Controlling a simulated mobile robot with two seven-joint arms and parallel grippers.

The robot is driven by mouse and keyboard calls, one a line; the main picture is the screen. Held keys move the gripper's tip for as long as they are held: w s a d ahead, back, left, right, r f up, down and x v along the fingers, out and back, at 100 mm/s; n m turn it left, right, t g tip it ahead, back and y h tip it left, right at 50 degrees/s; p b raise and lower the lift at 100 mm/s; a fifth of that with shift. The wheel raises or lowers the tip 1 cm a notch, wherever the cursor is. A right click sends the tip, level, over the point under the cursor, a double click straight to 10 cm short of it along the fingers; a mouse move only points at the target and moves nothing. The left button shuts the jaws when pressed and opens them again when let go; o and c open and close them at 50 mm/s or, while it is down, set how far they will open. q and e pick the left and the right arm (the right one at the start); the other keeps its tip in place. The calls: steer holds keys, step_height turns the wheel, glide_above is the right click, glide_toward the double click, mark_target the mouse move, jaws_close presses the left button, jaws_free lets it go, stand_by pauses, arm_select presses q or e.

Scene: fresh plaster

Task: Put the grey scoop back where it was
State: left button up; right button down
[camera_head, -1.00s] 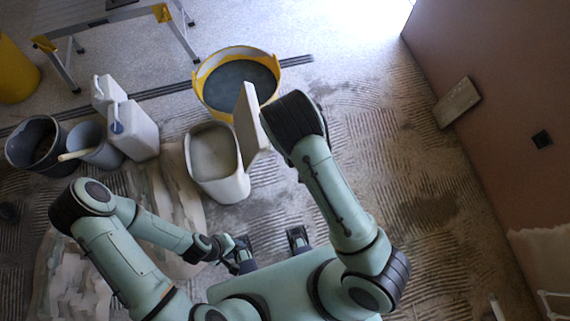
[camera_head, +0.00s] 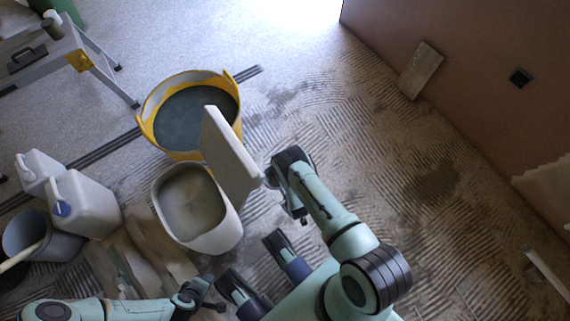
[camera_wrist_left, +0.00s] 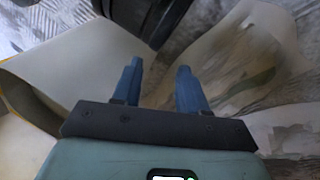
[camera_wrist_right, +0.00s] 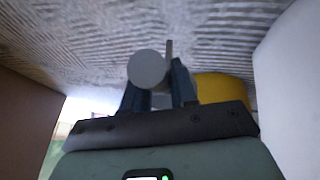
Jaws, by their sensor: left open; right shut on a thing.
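My right gripper (camera_wrist_right: 158,88) is shut on a grey thing with a round end (camera_wrist_right: 147,70) and a thin upright edge beside it. I take it for the grey scoop; its full shape is hidden. In the head view the right wrist is just right of a pale upright board (camera_head: 228,158), and the held thing cannot be made out clearly. My left gripper (camera_wrist_left: 158,82) is open and empty, over the floor sheeting. In the head view it is low, below the pale bucket (camera_head: 236,235).
A yellow tub (camera_head: 150,135) of dark liquid stands behind the bucket. White jugs (camera_head: 88,207) and a grey bucket (camera_head: 60,247) stand left. A trestle table (camera_head: 35,70) is at back left. A wall (camera_head: 460,60) bounds the right, with ridged floor (camera_head: 340,130) open before it.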

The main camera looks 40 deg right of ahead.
step_height(320, 180, down, 14)
steer(key=b, duration=0.5)
arm_select(q)
steer(key=s+a+f+g, duration=0.2)
steer(key=s+f, duration=0.3)
steer(key=f, duration=0.4)
steer(key=shift+s+a+n, duration=0.35)
steer(key=shift+s+n, duration=0.05)
arm_select(e)
steer(key=shift+f, duration=0.15)
arm_select(q)
steer(key=shift+b, duration=0.3)
arm_select(e)
steer(key=c, duration=0.9)
jaws_free()
steer(key=shift+f, duration=0.1)
arm_select(q)
steer(key=shift+s+g, duration=0.1)
steer(key=shift+g, duration=0.2)
